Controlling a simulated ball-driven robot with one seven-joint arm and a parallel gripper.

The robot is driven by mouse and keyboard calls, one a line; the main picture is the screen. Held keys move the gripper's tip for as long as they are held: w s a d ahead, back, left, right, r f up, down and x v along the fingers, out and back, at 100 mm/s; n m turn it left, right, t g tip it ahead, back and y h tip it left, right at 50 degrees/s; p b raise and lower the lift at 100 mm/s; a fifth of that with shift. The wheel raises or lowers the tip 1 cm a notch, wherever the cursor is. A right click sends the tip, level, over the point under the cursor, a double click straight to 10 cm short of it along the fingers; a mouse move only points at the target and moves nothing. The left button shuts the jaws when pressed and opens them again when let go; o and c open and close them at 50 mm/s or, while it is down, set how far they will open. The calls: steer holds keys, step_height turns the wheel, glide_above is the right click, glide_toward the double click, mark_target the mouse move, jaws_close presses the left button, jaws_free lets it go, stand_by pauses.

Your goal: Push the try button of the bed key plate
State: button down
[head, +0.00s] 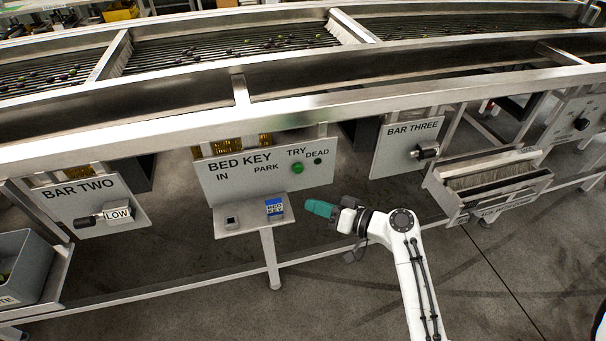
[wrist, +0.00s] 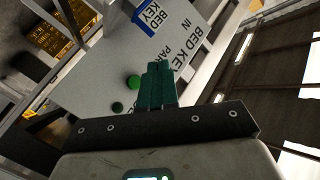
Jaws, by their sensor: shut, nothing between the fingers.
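The bed key plate (head: 235,176) is an upright grey panel lettered BED KEY, IN, PARK, TRY and DEAD; it also shows tilted in the wrist view (wrist: 108,60). The green try button (head: 297,168) sits under TRY, and shows beside my fingers in the wrist view (wrist: 133,82). A smaller dark green light (head: 318,160) sits under DEAD. A blue and white block marked BED KEY (head: 274,207) rests on the plate's shelf. My gripper (head: 308,207), with teal fingers, is shut and empty, right of the block, below and apart from the button.
A small dark socket (head: 231,223) sits on the shelf's left. The bar two plate (head: 80,203) stands left and the bar three plate (head: 395,148) right. A metal drawer-like tray (head: 500,190) juts out at right. The steel roller frame (head: 200,125) runs above.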

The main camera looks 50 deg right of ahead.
mark_target(298, 168)
steer(key=w+d+b, duration=0.2)
steer(key=w+d, duration=0.2)
steer(key=w, duration=0.3)
steer(key=shift+w+d, duration=0.2)
steer(key=shift+d, duration=0.2)
steer(key=shift+w+b, duration=0.15)
steer(key=shift+b, duration=0.25)
stand_by(1.8)
steer(key=shift+w+d, duration=0.2)
steer(key=shift+d, duration=0.05)
steer(key=shift+w+d+b, duration=0.3)
steer(key=shift+w+b, duration=0.15)
steer(key=shift+b, duration=0.1)
stand_by(0.7)
stand_by(0.4)
steer(key=shift+s+a+p, duration=0.3)
steer(key=shift+s+a, duration=0.25)
steer(key=shift+s, duration=0.25)
